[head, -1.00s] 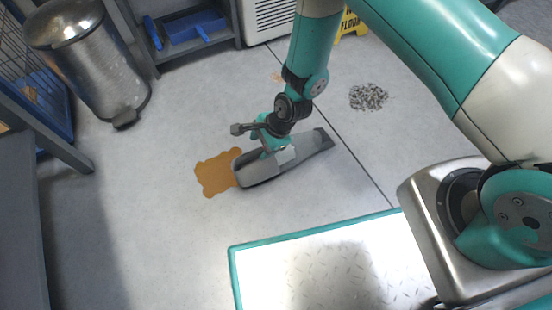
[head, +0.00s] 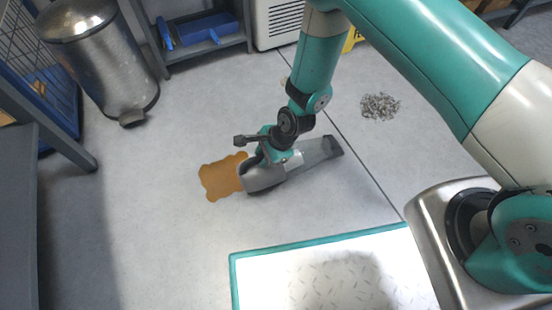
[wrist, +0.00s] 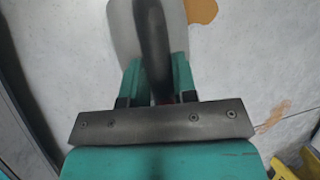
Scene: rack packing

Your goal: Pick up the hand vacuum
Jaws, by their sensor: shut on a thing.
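The hand vacuum (head: 312,154) is grey with a dark end, and lies lengthwise from lower left to upper right in the head view. My gripper (head: 272,152) is on it near its left, wider part. In the wrist view the dark handle of the hand vacuum (wrist: 152,40) runs between the two teal fingers, and my gripper (wrist: 155,85) is shut on it. The grey body shows around the handle. In the head view my fingers hide part of the vacuum. I cannot tell whether it is clear of the floor.
A brown spill (head: 220,178) lies just left of the vacuum, and a heap of grey debris (head: 380,106) is to the upper right. A metal pedal bin (head: 105,62) stands at upper left. Open floor lies left of the spill.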

